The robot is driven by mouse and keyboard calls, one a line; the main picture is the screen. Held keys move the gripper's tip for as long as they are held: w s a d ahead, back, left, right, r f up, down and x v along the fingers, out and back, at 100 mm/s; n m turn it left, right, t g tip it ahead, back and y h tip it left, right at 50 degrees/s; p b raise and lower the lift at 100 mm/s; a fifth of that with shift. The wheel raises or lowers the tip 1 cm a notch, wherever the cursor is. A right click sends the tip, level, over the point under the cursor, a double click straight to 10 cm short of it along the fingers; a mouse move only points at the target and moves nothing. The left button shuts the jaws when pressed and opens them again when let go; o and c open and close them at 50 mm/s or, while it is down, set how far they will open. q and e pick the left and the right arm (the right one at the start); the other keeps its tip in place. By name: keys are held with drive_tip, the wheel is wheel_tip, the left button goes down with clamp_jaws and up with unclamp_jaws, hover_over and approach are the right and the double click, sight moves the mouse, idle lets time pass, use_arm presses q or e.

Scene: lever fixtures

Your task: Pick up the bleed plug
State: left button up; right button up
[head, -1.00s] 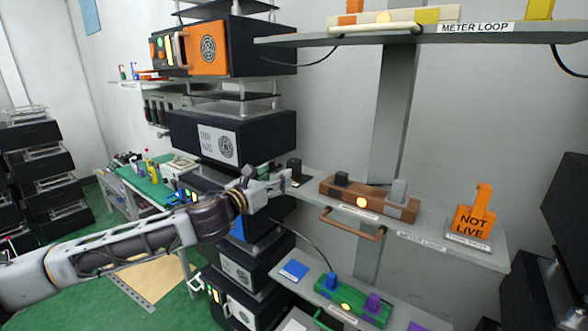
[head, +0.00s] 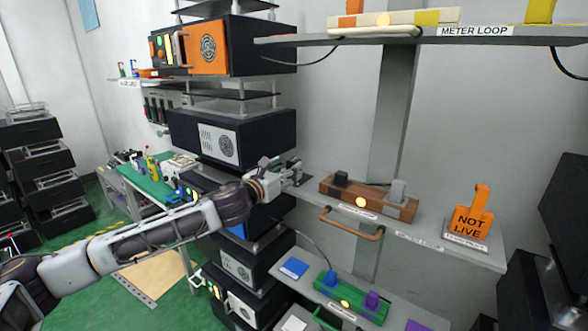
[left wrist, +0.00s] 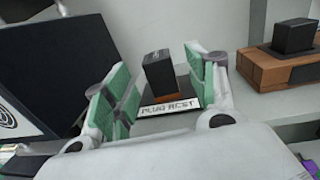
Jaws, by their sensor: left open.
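A black block-shaped plug (left wrist: 159,73) stands upright on a small rest whose label (left wrist: 168,108) appears to read "PLUG REST". No marking on it shows that it is the bleed plug. My left gripper (left wrist: 158,88) is open, its green-padded fingers on either side of the plug in the left wrist view; I see no contact. In the head view my left gripper (head: 291,172) reaches the left end of the middle shelf and mostly hides the plug. My right gripper is not in view.
A brown block (head: 325,192) with a black plug and a grey plug stands right of my gripper on the shelf. A copper-coloured handle (head: 352,228) juts from the shelf front. An orange "NOT LIVE" sign (head: 472,220) stands farther right. Dark stacked units (head: 232,135) are close on the left.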

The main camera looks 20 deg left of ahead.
sight(291, 165)
use_arm(q)
drive_tip(key=shift+w, duration=0.15)
drive_tip(key=shift+p+x, duration=0.45)
drive_tip(key=shift+x, duration=0.7)
drive_tip(key=shift+p+x, duration=0.3)
drive_tip(key=shift+x, duration=1)
drive_tip(key=shift+f, duration=0.15)
drive_tip(key=c, duration=1.1)
drive_tip(key=shift+c, duration=0.2)
drive_tip(key=shift+r, duration=5.05)
